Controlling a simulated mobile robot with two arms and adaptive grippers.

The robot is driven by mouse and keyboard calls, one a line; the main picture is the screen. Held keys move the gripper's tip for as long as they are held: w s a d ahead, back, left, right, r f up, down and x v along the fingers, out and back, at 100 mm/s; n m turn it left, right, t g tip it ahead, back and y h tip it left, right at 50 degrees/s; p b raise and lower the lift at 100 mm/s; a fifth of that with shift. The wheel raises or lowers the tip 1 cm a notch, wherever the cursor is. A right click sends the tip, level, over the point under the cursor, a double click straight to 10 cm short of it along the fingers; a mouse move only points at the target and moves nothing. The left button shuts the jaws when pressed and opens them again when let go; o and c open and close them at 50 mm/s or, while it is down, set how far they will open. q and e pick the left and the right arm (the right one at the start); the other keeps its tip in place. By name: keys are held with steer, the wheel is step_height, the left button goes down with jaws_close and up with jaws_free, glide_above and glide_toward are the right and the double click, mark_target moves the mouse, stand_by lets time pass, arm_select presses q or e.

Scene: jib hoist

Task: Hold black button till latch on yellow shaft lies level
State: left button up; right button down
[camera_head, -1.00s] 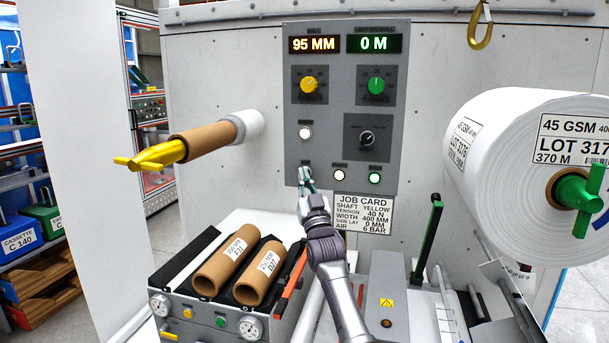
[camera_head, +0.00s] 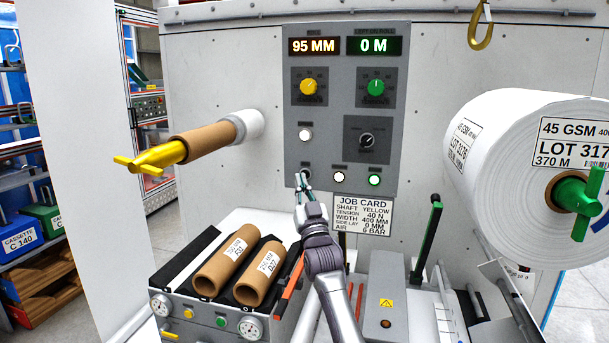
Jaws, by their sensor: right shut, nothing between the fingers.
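The yellow shaft (camera_head: 160,157) sticks out of the grey-white machine wall at left, with a brown core (camera_head: 202,142) around it. A yellow latch (camera_head: 124,161) is at its free end; its short tip points left and looks near level, but its exact tilt is hard to tell. The black button (camera_head: 305,173) is at the lower left of the grey control panel, partly hidden by my right fingertips. My right gripper (camera_head: 303,182) is shut and empty, its tips at or just in front of the button; contact cannot be told. My left gripper is not in view.
The panel (camera_head: 338,115) also has knobs, white buttons and displays reading 95 MM and 0 M. A job card (camera_head: 363,215) hangs below it. Two brown cores (camera_head: 222,266) lie in a tray at lower left. A large white roll (camera_head: 500,165) is at right.

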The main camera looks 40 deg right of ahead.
steer(key=s+a+p, duration=0.1)
steer(key=s+a, duration=0.1)
steer(key=a, duration=0.1)
steer(key=shift+s+r+p, duration=0.1)
steer(key=shift+s+p, duration=0.2)
steer(key=shift+s, duration=0.1)
